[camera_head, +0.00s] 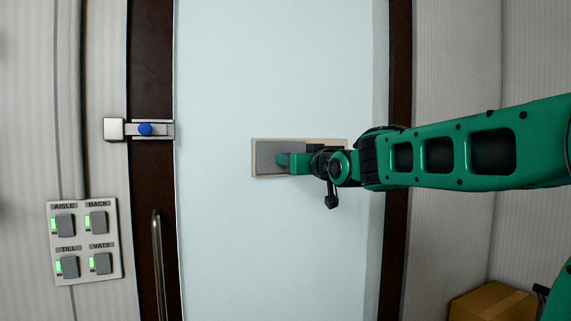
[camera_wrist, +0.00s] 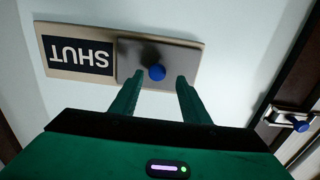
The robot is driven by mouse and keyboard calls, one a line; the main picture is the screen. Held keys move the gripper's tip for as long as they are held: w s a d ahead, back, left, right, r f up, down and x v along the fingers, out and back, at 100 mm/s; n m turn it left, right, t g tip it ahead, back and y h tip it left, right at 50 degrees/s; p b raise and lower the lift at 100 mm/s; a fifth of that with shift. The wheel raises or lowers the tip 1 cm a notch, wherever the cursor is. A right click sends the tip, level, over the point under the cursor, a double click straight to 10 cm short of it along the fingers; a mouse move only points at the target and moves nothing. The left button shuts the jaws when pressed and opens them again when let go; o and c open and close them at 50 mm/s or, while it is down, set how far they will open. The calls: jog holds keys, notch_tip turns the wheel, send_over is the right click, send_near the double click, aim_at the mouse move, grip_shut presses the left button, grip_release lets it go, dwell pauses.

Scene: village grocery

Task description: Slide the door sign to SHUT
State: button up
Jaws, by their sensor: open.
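The door sign (camera_head: 344,141) is a beige board on the pale door. Its grey sliding plate (camera_head: 267,155) covers the left part in the head view. In the wrist view the board looks turned over, with the plate (camera_wrist: 185,57) at the right and the word SHUT (camera_wrist: 78,55) uncovered and upside down at the left. A blue knob (camera_wrist: 157,72) sticks out of the plate. My gripper (camera_wrist: 160,78) is open, its fingertips on either side of the knob, the left one closer. I cannot tell whether either touches. In the head view my gripper (camera_head: 288,160) hides the knob and the word.
A latch with a blue knob (camera_head: 145,129) sits on the door's left edge, also seen in the wrist view (camera_wrist: 299,123). Below are a door handle (camera_head: 158,262) and a labelled switch panel (camera_head: 85,240). A cardboard box (camera_head: 492,302) stands at lower right.

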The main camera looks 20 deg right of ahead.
jog(key=s, duration=0.7)
jog(key=shift+s, duration=0.4)
jog(key=shift+a, duration=0.1)
jog(key=shift+f, duration=0.15)
jog(key=s+d+f+m+g+h, duration=0.1)
jog(key=s+d+f+g, duration=0.15)
jog(key=f, duration=0.45)
jog(key=s+d+f+m+g, duration=0.1)
jog(key=s+d+f+g, duration=0.2)
jog(key=f, duration=0.4)
jog(key=s+d+f+m+g+h, duration=0.1)
jog(key=s+f+g, duration=0.25)
jog(key=f, duration=0.45)
jog(key=s+f+m+g+y, duration=0.1)
jog(key=s+f+g, duration=0.3)
jog(key=s+f, duration=0.4)
jog(key=s+a+f+m+g+y, duration=0.1)
jog(key=s+f+g, duration=0.4)
jog(key=s, duration=1.2)
notch_tip(320, 180, down, 4)
jog(key=shift+r+m, duration=0.25)
jog(key=shift+m, duration=0.45)
